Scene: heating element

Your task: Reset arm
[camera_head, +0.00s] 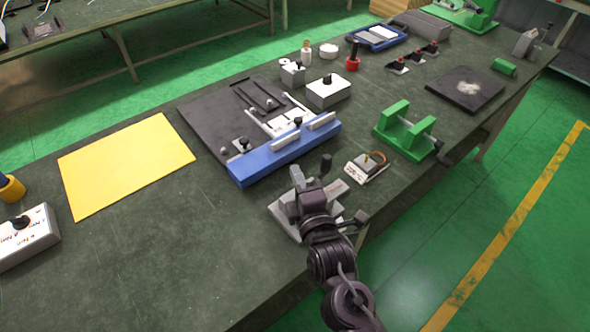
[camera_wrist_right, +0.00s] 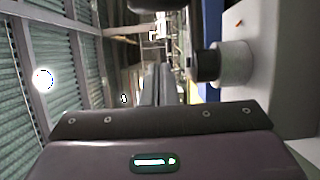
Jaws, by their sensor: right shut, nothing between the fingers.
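My right gripper (camera_head: 314,196) reaches in from the bottom of the head view, over a grey metal device (camera_head: 286,214) at the table's near edge. Its jaws are shut and empty. The arm hides part of the device, so I cannot tell whether they touch. In the right wrist view the closed fingers (camera_wrist_right: 157,85) point away from the camera. A light grey block with a grey cylinder and dark end (camera_wrist_right: 222,64) stands close on the right there. My left gripper is not in view.
A blue-fronted fixture (camera_head: 285,155) lies on the dark table, with a yellow sheet (camera_head: 125,165) left of it. A green clamp frame (camera_head: 405,132) and a small meter-like box (camera_head: 366,167) stand right of the gripper. A white box (camera_head: 328,91) stands behind.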

